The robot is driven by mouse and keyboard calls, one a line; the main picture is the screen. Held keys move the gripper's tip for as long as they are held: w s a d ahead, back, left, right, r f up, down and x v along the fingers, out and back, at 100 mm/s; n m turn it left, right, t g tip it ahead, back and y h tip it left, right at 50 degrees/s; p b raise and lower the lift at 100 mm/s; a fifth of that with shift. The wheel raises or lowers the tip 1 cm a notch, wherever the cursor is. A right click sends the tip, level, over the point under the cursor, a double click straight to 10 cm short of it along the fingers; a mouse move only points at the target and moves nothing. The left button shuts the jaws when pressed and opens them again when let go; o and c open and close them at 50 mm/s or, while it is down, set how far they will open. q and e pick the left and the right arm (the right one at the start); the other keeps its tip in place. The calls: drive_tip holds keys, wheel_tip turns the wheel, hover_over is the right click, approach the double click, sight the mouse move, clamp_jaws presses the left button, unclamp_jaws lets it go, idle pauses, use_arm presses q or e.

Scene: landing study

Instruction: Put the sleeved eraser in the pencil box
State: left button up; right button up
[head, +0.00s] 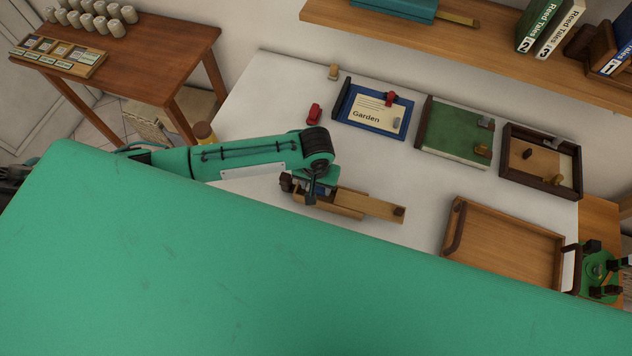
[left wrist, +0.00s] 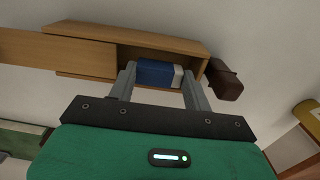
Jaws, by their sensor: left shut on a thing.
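The sleeved eraser (left wrist: 159,73), with a blue sleeve and a white end, is between the fingers of my left gripper (left wrist: 160,88). That gripper (head: 312,196) is shut on it, at the opening of the wooden pencil box (head: 345,208). The box (left wrist: 185,44) has its lid (head: 385,206) slid partly out to the right in the head view. In the left wrist view the eraser overlaps the open part; I cannot tell whether it touches the floor of the box. In the head view the gripper largely hides the eraser.
A dark brown block (left wrist: 225,80) is close beside the box's open end. A wooden tray (head: 510,240) stands to the right. A blue Garden board (head: 370,130), a green board (head: 455,130) and a framed tray (head: 541,185) line the back. White table is clear between.

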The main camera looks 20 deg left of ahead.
use_arm(q)
drive_tip(key=o, duration=1)
wheel_tip(320, 180, up, 9)
drive_tip(key=p, duration=1)
idle(0.8)
